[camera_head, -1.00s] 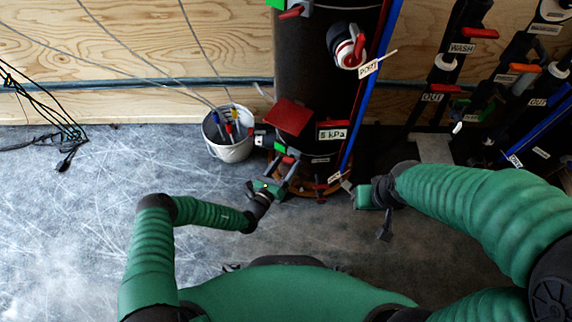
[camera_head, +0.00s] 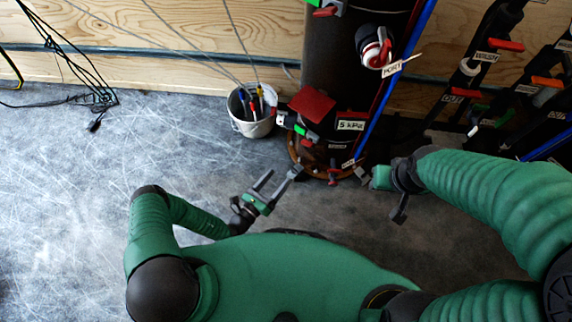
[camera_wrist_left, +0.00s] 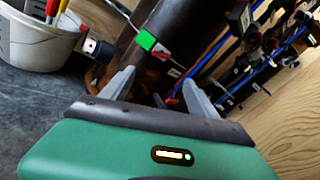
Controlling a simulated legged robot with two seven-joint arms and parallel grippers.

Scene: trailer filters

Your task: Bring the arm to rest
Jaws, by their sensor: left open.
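My left gripper (camera_head: 277,184) is open and empty, held above the floor in front of the tall black filter column (camera_head: 331,75). In the left wrist view its two grey fingers (camera_wrist_left: 157,90) are spread wide, with the lower part of the column (camera_wrist_left: 155,52) showing beyond and between them. Nothing is between the fingers. My left arm is bent close to my green body. My right gripper (camera_head: 372,178) is near the column's base at the right; its fingers are too unclear to judge.
A white bucket (camera_head: 252,128) with several coloured-ended cables stands left of the column and shows in the left wrist view (camera_wrist_left: 40,45). Black pipes with red handles (camera_head: 505,45) stand at the right. Black cables (camera_head: 97,95) lie on the floor at left.

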